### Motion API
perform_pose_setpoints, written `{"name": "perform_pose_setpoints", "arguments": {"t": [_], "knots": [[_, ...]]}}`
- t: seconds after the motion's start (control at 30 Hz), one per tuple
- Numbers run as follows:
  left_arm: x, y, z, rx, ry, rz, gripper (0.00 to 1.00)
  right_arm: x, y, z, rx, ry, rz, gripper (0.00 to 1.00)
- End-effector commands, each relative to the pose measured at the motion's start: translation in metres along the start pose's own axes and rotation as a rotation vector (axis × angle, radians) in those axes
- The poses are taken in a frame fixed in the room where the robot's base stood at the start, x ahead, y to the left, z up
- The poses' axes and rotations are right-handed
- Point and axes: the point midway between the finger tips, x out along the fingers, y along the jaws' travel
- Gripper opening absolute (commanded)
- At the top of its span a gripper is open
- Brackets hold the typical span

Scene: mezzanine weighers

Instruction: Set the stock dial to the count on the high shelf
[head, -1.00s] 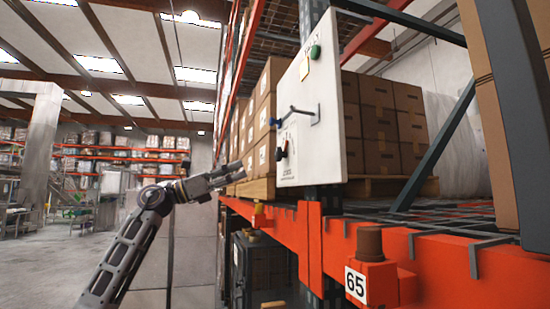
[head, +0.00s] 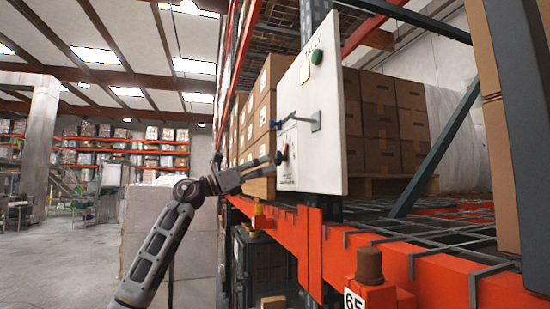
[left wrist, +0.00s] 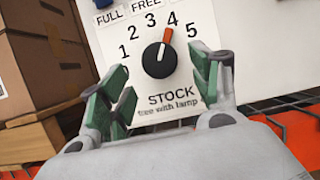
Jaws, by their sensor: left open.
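The stock dial is a round black knob (left wrist: 159,60) with a red-and-white pointer on a white panel (head: 322,150). In the left wrist view its pointer is at the 4, on a scale of 1 to 5 above the word STOCK. The knob also shows small and dark in the head view (head: 285,153). My left gripper (left wrist: 160,78) is open, its green-padded fingers on either side below the knob. I cannot tell whether it touches. Stacked brown cartons (head: 386,110) stand on the shelf behind the panel; I cannot tell which shelf is the high one. My right gripper is out of view.
The panel also carries a lever with a blue end (head: 290,121) and a green button (head: 317,56). An orange rack beam (head: 330,250) runs below it, with a brown cylinder (head: 369,265) on it. Open floor (head: 60,260) lies at left.

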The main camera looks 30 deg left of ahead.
Motion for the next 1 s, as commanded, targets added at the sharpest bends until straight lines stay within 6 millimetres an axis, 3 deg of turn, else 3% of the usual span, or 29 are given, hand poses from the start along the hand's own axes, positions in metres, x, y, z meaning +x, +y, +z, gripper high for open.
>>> {"name": "perform_pose_setpoints", "arguments": {"t": [0.4,0.87,1.0], "knots": [[0.037,0.000,0.002,0.000,0.000,0.000,0.63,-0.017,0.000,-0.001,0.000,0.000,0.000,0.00],[0.042,0.000,0.000,0.001,0.000,0.000,0.63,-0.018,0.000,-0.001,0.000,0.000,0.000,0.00],[0.042,0.000,0.000,0.001,0.000,0.000,0.45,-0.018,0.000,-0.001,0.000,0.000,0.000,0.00]]}}
